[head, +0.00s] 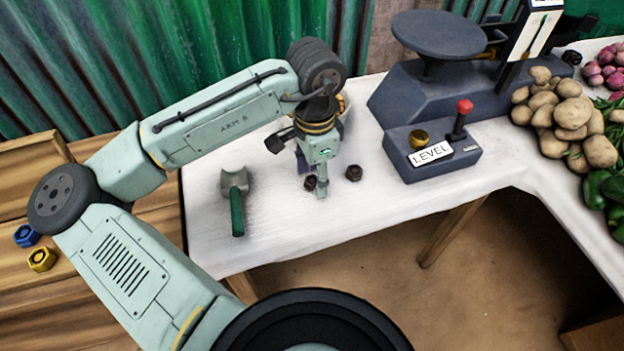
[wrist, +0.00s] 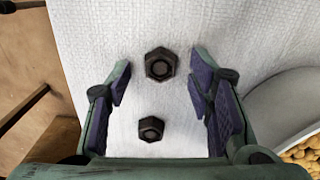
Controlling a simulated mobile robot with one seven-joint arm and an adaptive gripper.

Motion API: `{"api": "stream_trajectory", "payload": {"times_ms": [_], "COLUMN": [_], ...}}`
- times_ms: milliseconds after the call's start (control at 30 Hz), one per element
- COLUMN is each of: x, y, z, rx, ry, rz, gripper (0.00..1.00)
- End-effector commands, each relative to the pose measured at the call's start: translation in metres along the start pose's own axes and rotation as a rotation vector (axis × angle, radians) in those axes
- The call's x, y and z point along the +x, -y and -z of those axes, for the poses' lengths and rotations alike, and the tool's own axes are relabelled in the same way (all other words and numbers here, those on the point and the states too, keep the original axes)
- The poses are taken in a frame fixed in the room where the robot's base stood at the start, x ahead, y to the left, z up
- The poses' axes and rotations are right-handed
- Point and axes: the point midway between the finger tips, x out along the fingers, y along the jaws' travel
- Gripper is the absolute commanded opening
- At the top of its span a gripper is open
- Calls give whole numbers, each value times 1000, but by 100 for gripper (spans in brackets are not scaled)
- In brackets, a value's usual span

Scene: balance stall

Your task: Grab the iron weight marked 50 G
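Two dark hexagonal iron weights stand on the white tabletop. The larger one (wrist: 160,64) is ahead, near the fingertips in the wrist view; the smaller one (wrist: 151,128) is nearer the palm side of the picture. In the head view one weight (head: 309,183) shows just by my gripper and the other (head: 354,173) lies to its right. No 50 G marking is readable on either. My gripper (wrist: 160,76) points down over them, open and empty, with its purple-padded fingers to either side. In the head view my gripper (head: 315,182) partly hides the table behind it.
A scoop with a green handle (head: 237,208) lies left of my gripper. A dark scale (head: 420,85) and a LEVEL box with a red-knobbed lever (head: 432,150) stand to the right. Potatoes (head: 565,125) lie beyond. A bowl of yellow grains (wrist: 300,155) shows in the wrist view.

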Motion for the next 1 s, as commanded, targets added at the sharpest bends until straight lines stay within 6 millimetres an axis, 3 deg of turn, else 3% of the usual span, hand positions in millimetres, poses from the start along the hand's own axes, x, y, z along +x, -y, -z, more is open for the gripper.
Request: {"api": "stream_trajectory", "payload": {"times_ms": [700,1000], "x": [0,-1], "y": [0,0], "z": [0,0], "rx": [0,0], "ry": [0,0], "rz": [0,0], "gripper": [0,0]}}
